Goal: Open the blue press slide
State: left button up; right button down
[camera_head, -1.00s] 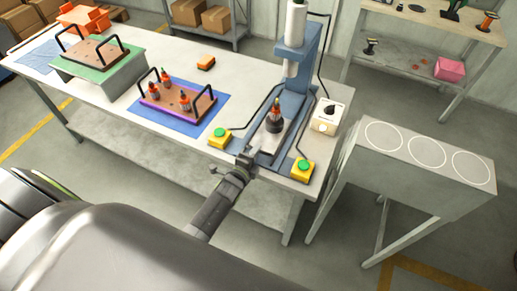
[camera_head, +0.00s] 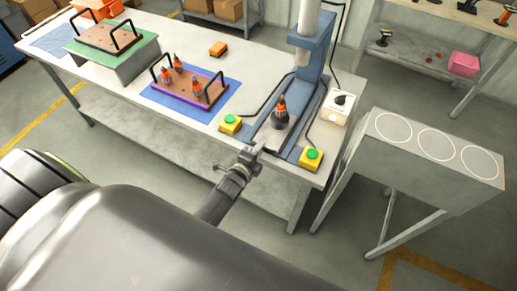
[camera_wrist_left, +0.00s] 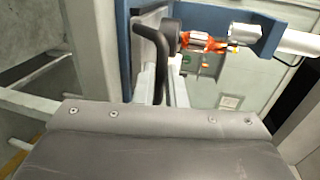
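The blue press (camera_head: 316,58) stands at the right end of the bench. Its grey slide plate (camera_head: 270,138) carries an upright armature (camera_head: 281,112) with orange windings, in front of the ram. My left gripper (camera_head: 257,150) is at the front edge of the slide; its fingers are too small to read. In the left wrist view, a black bent handle (camera_wrist_left: 152,48) runs down behind my grey gripper body, with the armature (camera_wrist_left: 205,42) lying sideways beyond it. My right gripper is not in view.
Yellow button boxes with green buttons stand left (camera_head: 231,124) and right (camera_head: 311,158) of the slide. A control box (camera_head: 338,107) is beside the press. A purple tray (camera_head: 190,92) with armatures lies to the left. A grey stand (camera_head: 435,145) is at the right.

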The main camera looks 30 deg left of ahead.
pick_arm(q)
jog(key=o, duration=0.4)
jog(key=shift+p+v, duration=1.1)
jog(key=shift+v, duration=7.6)
